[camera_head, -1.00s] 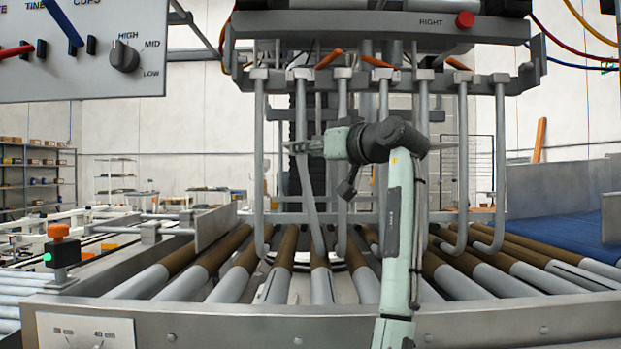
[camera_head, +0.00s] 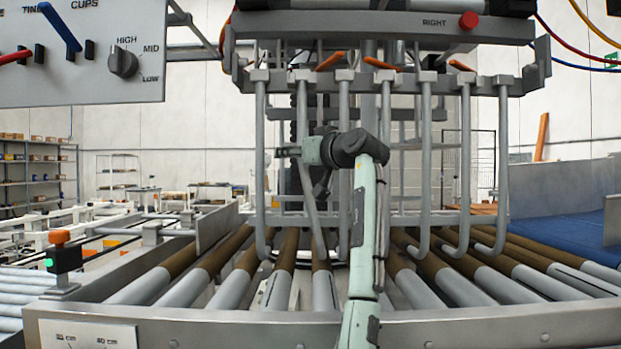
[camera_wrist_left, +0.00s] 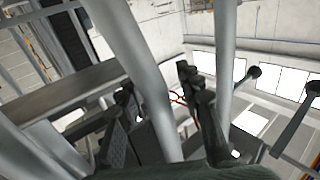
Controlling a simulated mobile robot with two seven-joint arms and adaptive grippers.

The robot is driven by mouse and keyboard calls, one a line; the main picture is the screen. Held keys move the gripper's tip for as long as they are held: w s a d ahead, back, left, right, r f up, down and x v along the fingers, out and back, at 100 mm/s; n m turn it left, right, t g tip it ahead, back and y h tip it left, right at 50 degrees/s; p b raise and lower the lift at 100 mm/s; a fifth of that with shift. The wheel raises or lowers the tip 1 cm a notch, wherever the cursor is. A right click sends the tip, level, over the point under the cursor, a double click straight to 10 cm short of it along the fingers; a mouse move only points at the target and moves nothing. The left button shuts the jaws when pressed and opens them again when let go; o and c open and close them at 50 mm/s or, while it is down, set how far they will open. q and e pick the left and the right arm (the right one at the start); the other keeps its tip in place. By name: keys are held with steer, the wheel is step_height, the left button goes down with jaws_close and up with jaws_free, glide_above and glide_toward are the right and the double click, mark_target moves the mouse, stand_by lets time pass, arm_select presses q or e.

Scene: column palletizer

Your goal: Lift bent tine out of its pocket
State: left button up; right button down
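The bent tine (camera_head: 312,214) hangs from the rack's top bar in the head view. Its upper part is straight and its lower part slants right, ending down among the rollers. My left gripper (camera_head: 288,151) reaches in from the right at about the height of the bend, fingers pointing left. In the left wrist view the bent tine (camera_wrist_left: 143,72) runs down between the two open fingers of my left gripper (camera_wrist_left: 158,115). A gap shows between the tine and the right-hand finger. The tine's lower end is hidden there. My right gripper is not in view.
Straight tines (camera_head: 424,160) hang on both sides of the bent one, close to my arm. Rollers (camera_head: 460,285) lie below, behind a metal front rail (camera_head: 230,328). A control panel (camera_head: 90,75) with levers and a knob is at upper left.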

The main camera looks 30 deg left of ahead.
arm_select(q)
jaws_close()
steer(key=shift+r, duration=0.1)
stand_by(0.4)
steer(key=shift+r, duration=0.1)
